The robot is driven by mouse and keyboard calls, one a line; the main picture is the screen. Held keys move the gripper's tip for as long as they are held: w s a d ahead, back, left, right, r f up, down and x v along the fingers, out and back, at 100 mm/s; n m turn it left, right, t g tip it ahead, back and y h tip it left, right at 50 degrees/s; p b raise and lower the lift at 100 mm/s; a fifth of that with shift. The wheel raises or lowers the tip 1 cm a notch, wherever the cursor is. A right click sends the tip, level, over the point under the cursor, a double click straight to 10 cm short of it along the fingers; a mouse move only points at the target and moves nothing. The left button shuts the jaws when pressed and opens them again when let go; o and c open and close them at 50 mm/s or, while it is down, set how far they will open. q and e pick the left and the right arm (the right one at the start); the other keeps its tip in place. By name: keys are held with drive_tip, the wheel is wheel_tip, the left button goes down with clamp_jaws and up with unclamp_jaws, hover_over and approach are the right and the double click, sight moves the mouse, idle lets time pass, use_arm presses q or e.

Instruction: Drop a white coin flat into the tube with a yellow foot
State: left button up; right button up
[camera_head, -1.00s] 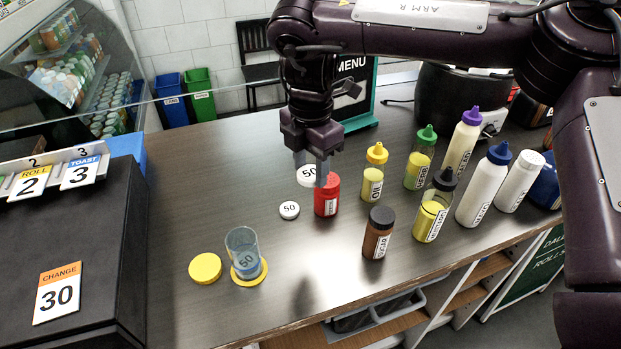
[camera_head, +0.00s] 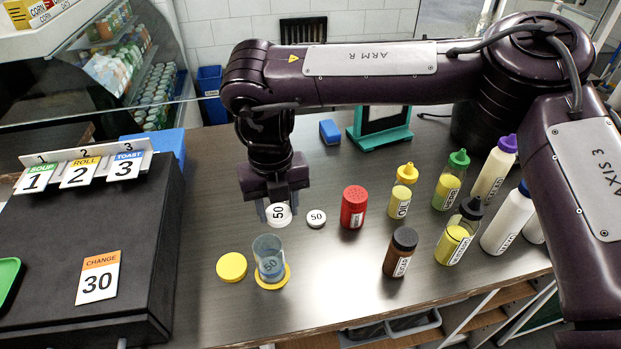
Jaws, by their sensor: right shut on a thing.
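My right gripper (camera_head: 279,211) is shut on a white coin (camera_head: 279,216) marked 50. It holds the coin above the counter, just behind the tube as seen from the head. The clear tube (camera_head: 268,254) stands upright on a yellow foot (camera_head: 272,283), and a coin marked 50 (camera_head: 271,266) shows inside it. Another white coin (camera_head: 316,218) marked 50 lies flat on the counter, right of the gripper. A yellow disc (camera_head: 231,267), maybe a lid, lies left of the tube. My left gripper is not in view.
A red shaker (camera_head: 353,207), a brown bottle (camera_head: 400,252) and several sauce bottles stand to the right. A black box (camera_head: 80,270) with number cards fills the left. A blue block (camera_head: 330,132) lies at the back. The counter in front of the tube is clear.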

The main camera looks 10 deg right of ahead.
drive_tip(key=a+n, duration=0.1)
drive_tip(key=s+a+n, duration=0.1)
drive_tip(key=a+n, duration=0.1)
drive_tip(key=shift+s+f+n, duration=0.2)
drive_tip(key=shift+f+n, duration=0.05)
drive_tip(key=shift+n, duration=0.05)
drive_tip(key=shift+p, duration=0.3)
drive_tip(key=shift+f+b, duration=1.5)
drive_tip(key=shift+f, duration=0.95)
drive_tip(key=shift+f+b, duration=0.3)
drive_tip(key=shift+f, duration=0.35)
drive_tip(key=o, duration=1)
drive_tip(key=shift+o, duration=0.2)
drive_tip(key=shift+r, duration=0.25)
wheel_tip(320, 180, up, 7)
drive_tip(key=b, duration=0.1)
drive_tip(key=shift+r, duration=0.15)
